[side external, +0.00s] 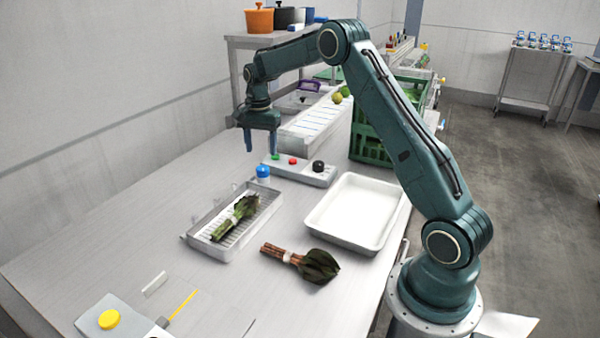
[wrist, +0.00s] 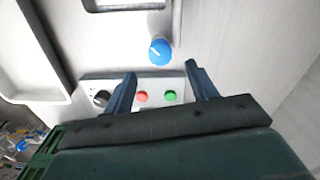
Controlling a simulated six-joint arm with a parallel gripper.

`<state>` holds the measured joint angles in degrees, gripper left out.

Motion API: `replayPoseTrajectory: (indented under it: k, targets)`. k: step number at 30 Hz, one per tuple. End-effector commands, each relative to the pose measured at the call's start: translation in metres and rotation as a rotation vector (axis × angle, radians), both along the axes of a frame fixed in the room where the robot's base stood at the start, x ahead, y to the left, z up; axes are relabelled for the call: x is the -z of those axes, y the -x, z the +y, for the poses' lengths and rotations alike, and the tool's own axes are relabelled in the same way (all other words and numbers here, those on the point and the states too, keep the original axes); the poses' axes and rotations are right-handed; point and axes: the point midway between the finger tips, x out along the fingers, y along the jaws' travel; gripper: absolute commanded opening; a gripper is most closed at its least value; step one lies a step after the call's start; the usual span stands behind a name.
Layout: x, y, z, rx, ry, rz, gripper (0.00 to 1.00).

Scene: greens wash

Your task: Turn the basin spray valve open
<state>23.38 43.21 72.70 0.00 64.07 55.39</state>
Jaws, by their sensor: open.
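The blue knob (side external: 262,171), which I take for the basin spray valve, stands on the table behind the grey basin (side external: 190,241). In the wrist view the knob (wrist: 160,50) shows a pale pointer mark on its top. My gripper (side external: 261,149) is open and empty, above and a little behind the knob, fingers pointing down. In the wrist view the gripper (wrist: 161,70) has its fingers spread wide, with the knob just beyond the tips, between their lines. The basin holds a tied bundle of greens (side external: 240,213) on a slatted rack.
A control box (side external: 300,171) with green, red and black controls sits close behind the knob. A white tray (side external: 352,244) and a second tied bundle (side external: 303,262) lie to the right. A conveyor (side external: 312,122) and green crate (side external: 370,145) stand behind.

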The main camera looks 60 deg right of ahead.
Motion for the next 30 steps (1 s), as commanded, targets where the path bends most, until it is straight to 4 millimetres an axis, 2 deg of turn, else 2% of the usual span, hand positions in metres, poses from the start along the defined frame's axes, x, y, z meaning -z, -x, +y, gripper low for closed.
replayPoseTrajectory:
  k: [6, 12, 18, 26, 30]
  targets:
    - [0.034, 0.001, 0.000, 0.000, -0.001, 0.004, 0.57]
    - [0.054, 0.000, 0.000, 0.000, -0.001, 0.001, 0.57]
    - [0.062, 0.000, 0.000, 0.000, 0.000, 0.000, 0.57]
    - [0.063, 0.000, 0.000, 0.000, 0.000, 0.000, 0.57]
    - [0.063, 0.000, 0.000, 0.000, 0.000, 0.000, 0.32]
